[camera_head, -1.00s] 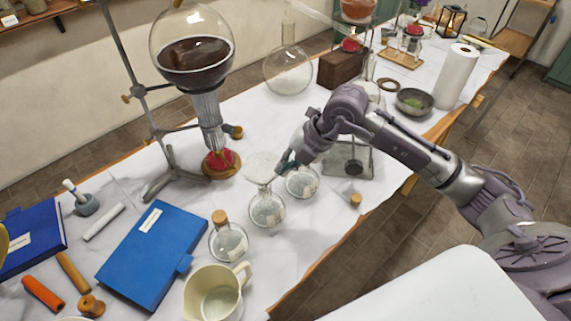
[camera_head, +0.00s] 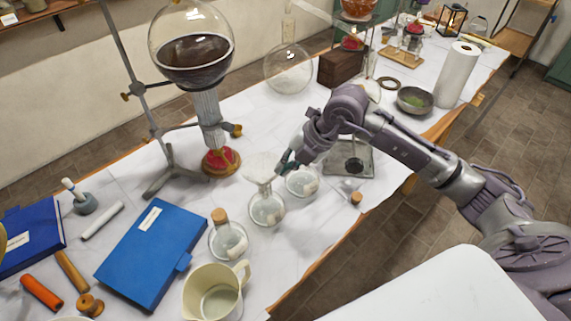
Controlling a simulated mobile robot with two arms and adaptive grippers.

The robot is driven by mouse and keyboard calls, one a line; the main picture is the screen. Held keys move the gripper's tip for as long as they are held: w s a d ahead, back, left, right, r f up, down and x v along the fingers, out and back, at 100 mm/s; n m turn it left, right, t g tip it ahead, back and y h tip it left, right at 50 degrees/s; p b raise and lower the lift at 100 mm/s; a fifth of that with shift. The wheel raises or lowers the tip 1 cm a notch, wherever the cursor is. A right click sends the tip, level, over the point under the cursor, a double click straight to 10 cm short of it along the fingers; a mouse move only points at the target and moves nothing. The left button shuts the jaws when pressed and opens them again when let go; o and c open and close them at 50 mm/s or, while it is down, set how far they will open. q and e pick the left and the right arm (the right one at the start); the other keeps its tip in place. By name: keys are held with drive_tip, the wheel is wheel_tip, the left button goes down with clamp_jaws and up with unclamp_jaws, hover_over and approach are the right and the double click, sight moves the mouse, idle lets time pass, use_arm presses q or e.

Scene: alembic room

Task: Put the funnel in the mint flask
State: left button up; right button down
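A clear glass funnel (camera_head: 262,167) shows at the neck of a round clear flask (camera_head: 267,209) near the table's front edge. Its wide mouth faces up and its stem end is over or inside the neck; I cannot tell how deep it sits. The dark fingertips of my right gripper (camera_head: 287,161) are at the funnel's right rim. Whether they grip it or only stand beside it is too small to tell. A second round flask (camera_head: 301,183) stands just right, partly under my gripper. No mint colour or readable label shows on these flasks. My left gripper is out of view.
A corked flask (camera_head: 228,240) and a cream jug (camera_head: 215,292) stand front left, beside a blue book (camera_head: 152,252). A tall stand holds a large flask of dark liquid (camera_head: 192,60) behind. A small cork (camera_head: 356,198) lies near the front edge.

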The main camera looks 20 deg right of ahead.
idle(0.7)
drive_tip(key=c, duration=1.2)
unclamp_jaws()
drive_tip(key=shift+c, duration=0.2)
drive_tip(key=shift+r, duration=0.1)
wheel_tip(320, 180, up, 7)
drive_tip(key=p, duration=0.5)
idle(0.5)
